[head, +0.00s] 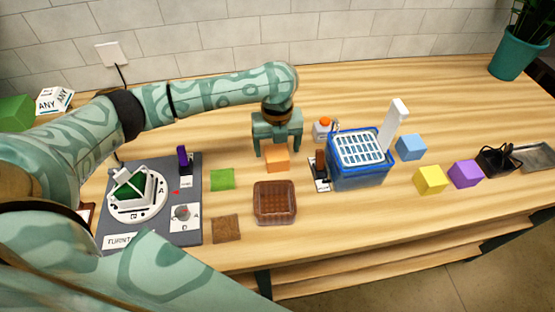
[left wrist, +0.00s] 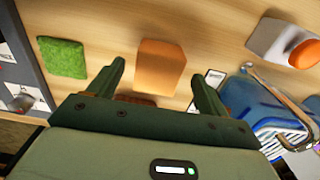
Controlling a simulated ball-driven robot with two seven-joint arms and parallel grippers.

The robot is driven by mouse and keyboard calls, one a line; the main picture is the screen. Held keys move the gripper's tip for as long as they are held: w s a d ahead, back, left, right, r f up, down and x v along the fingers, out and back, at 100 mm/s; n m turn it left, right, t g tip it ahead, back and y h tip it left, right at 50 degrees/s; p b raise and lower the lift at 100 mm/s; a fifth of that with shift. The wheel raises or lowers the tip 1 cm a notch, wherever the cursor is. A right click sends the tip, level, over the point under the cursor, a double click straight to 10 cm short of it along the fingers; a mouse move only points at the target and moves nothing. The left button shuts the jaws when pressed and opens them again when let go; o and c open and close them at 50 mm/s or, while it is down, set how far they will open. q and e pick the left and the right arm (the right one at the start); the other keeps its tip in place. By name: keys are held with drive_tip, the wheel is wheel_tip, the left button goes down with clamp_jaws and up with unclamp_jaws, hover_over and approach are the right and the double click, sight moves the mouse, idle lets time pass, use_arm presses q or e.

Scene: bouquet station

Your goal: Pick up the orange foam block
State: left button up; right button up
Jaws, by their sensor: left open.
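The orange foam block (head: 277,159) sits on the wooden table just behind the brown tray. My left gripper (head: 277,150) is open above and around it in the head view, and its fingers appear at either side of the block. In the left wrist view the orange block (left wrist: 160,67) lies ahead of the space between the open fingertips of the left gripper (left wrist: 159,75). I cannot tell whether a finger touches it. My right gripper does not show.
A brown tray (head: 275,217) stands in front of the block. A green square (head: 222,179) and a turntable board (head: 190,225) are left. Yellow (head: 430,180), purple and blue blocks lie farther right.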

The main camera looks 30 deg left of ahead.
sight(276, 151)
use_arm(q)
wheel_tip(276, 151, down, 3)
drive_tip(key=shift+a+b, duration=0.1)
drive_tip(key=shift+b, duration=0.3)
drive_tip(key=shift+r, duration=0.1)
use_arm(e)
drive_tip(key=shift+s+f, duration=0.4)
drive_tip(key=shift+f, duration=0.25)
use_arm(q)
drive_tip(key=c, duration=1.1)
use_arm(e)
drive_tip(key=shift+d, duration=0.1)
